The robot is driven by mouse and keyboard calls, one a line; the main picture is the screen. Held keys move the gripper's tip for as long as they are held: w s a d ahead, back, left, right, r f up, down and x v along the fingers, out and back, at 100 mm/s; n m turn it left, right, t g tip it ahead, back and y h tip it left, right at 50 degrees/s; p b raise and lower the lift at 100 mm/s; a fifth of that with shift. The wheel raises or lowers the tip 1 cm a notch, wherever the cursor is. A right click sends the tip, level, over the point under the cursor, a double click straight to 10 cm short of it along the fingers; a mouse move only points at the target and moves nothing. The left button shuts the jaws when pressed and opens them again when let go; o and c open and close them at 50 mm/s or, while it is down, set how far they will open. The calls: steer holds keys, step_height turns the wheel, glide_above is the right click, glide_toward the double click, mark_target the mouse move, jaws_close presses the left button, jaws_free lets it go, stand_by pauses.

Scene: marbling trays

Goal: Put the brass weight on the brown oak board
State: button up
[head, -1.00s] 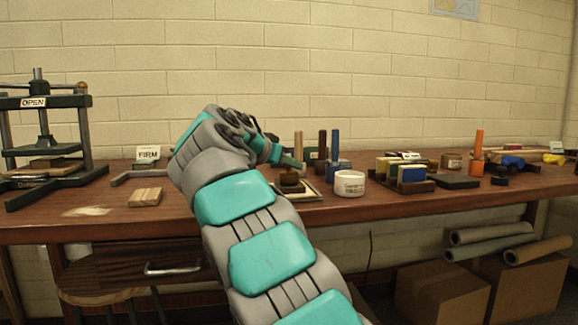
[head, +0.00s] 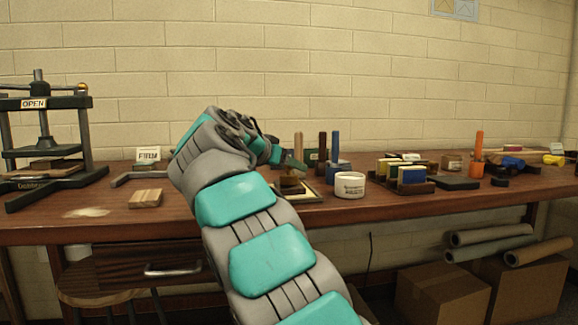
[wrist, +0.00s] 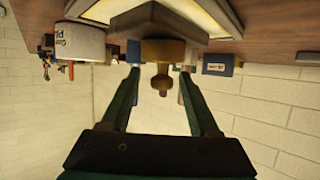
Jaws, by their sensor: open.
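The brass weight (wrist: 162,52), with a round knob, shows between the two fingers of my gripper (wrist: 158,76) in the wrist view, which looks upside down. My gripper is open, with one finger on each side of the weight's knob. A dark brown board (wrist: 150,17) lies directly under the weight and looks in contact with it. That board is on a pale framed panel (wrist: 205,12). In the head view the weight (head: 289,186) is small and partly hidden by my gripper (head: 291,165). Finger contact cannot be told.
A white tub (head: 350,186) stands just right of the panel. Upright brown and blue cylinders (head: 334,147) stand behind. A rack of coloured blocks (head: 415,188) is farther right. A pale striped wood block (head: 145,198) and a press (head: 45,145) are at the left.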

steer(key=v, duration=1.2)
